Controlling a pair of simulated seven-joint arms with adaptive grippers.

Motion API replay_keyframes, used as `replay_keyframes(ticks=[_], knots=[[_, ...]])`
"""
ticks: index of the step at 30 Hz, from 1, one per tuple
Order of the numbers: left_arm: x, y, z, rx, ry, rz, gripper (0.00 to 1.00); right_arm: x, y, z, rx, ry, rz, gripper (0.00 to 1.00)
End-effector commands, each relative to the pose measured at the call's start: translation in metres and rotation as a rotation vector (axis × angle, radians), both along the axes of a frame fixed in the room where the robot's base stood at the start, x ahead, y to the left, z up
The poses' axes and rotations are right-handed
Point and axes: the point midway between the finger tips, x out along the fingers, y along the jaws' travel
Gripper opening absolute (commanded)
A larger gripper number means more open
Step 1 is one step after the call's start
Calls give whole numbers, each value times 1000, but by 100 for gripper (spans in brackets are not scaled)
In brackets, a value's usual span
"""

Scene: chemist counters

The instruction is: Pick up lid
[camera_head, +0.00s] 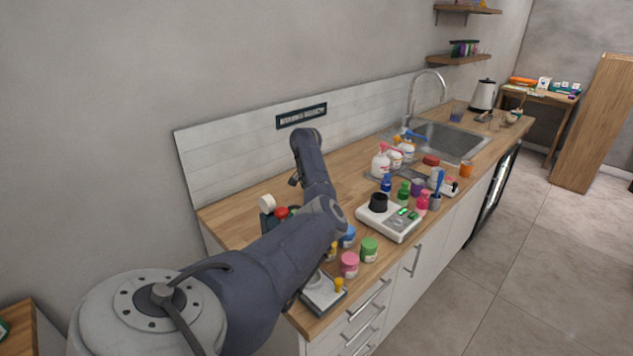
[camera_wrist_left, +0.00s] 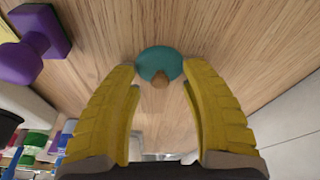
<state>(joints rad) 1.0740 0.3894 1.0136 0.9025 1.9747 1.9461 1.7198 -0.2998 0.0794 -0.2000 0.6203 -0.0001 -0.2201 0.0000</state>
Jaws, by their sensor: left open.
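The lid (camera_wrist_left: 160,60) is a small teal disc with a tan knob, in the upper middle of the left wrist view against the wooden counter. My left gripper (camera_wrist_left: 160,73) has two yellow fingers spread apart, one on each side of the lid. The lid lies between and just beyond the fingertips, and I see no clear contact. In the head view my left arm reaches over the counter, but its fingers are hidden and I cannot pick out the lid. My right gripper is in neither view.
A purple knobbed object (camera_wrist_left: 30,45) lies left of the lid in the wrist view. In the head view, a white scale (camera_head: 397,225), a pink jar (camera_head: 349,264), a green jar (camera_head: 369,249) and several bottles crowd the wooden counter (camera_head: 240,207). A sink (camera_head: 445,140) is farther back.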

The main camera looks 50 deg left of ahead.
Motion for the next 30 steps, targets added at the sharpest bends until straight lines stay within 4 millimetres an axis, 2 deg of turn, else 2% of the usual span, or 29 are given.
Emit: replay_keyframes(ticks=[1, 11, 30], knots=[[0, 0, 0, 0, 0, 0, 39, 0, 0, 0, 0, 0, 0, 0], [0, 0, 0, 0, 0, 0, 0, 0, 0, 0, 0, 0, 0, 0], [0, 0, 3, -1, -1, 0, 0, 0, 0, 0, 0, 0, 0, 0]])
